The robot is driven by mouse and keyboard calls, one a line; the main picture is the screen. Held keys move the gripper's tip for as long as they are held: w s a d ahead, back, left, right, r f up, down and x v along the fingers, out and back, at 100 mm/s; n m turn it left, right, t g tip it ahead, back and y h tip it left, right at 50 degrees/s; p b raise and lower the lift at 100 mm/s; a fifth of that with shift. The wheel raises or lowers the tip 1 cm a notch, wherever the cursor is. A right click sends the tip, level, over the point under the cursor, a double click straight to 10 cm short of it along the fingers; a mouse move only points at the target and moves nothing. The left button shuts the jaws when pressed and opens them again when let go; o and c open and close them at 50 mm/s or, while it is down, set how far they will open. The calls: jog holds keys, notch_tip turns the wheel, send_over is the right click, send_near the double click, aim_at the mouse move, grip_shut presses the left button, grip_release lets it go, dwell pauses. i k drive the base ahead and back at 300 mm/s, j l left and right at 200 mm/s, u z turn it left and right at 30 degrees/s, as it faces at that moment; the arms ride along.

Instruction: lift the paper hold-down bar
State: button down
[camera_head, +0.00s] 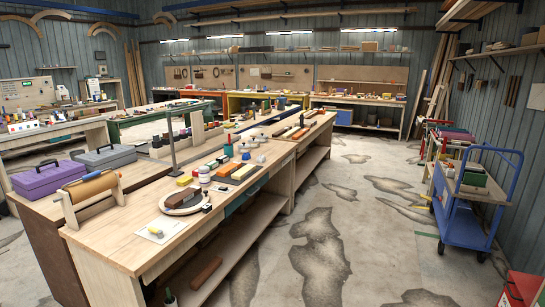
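A wooden paper-roll stand (69,209) sits at the near left end of the long workbench. It has two pale upright sides and carries a tan roll (92,187) with a blue end lying across its top. A pale strip runs between the sides below the roll. I cannot tell for certain at this size whether that strip is the paper hold-down bar, or whether it is lifted or lowered. My gripper is not in view.
The workbench (125,240) holds a round board (184,201), several bottles and blocks, and a dark post (170,140). Purple (47,178) and grey (104,157) toolboxes stand behind the paper stand. A blue cart (462,220) stands at right. The stained floor between is open.

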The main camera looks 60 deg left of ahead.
aim_at(85, 177)
jog(key=u, duration=3.25)
